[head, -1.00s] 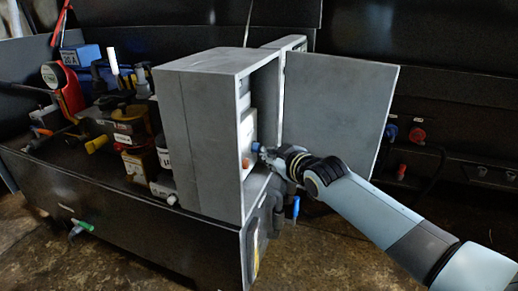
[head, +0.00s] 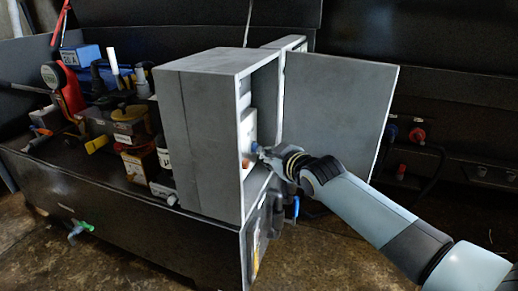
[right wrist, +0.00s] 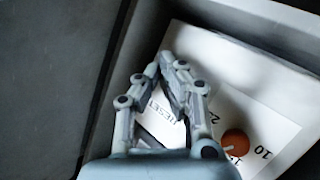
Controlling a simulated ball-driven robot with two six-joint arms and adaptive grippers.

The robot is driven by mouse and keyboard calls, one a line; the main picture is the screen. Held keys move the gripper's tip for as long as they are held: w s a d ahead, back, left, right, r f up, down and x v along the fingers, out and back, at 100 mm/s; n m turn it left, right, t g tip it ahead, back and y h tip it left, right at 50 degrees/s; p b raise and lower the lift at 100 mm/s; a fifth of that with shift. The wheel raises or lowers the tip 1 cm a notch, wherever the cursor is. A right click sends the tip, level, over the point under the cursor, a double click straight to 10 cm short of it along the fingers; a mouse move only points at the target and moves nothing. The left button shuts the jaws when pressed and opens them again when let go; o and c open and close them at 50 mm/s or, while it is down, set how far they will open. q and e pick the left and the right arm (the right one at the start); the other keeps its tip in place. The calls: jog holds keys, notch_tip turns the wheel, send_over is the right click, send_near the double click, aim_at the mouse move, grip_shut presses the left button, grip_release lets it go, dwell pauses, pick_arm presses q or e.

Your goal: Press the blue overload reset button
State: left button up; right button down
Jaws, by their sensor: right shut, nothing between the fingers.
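The blue button (head: 255,147) shows as a small blue spot on a white unit (head: 249,126) inside the open grey cabinet. My right gripper (head: 262,152) reaches in through the cabinet's open front. It is shut and empty, with its tips at or very near the button; I cannot tell whether they touch. In the right wrist view the closed fingertips (right wrist: 168,62) are over the white panel (right wrist: 270,95), beside a "RESET" label (right wrist: 160,112). The button is hidden there behind the fingers. My left gripper is not in view.
The grey cabinet wall (head: 205,140) closes off the left side. An orange-red knob (right wrist: 235,142) sits on the panel close to the fingers. Tools and boxes crowd the bench at left.

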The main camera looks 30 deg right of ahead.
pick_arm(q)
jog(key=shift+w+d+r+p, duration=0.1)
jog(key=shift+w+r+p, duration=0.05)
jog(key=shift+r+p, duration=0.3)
pick_arm(e)
jog(key=shift+s+d, duration=0.5)
jog(key=shift+s, duration=0.1)
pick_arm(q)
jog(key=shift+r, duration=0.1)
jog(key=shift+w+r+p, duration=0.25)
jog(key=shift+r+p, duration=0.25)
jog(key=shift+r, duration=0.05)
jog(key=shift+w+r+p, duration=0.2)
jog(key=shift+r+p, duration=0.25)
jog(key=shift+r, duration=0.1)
pick_arm(e)
jog(key=shift+s+d, duration=1.65)
jog(key=shift+s, duration=0.3)
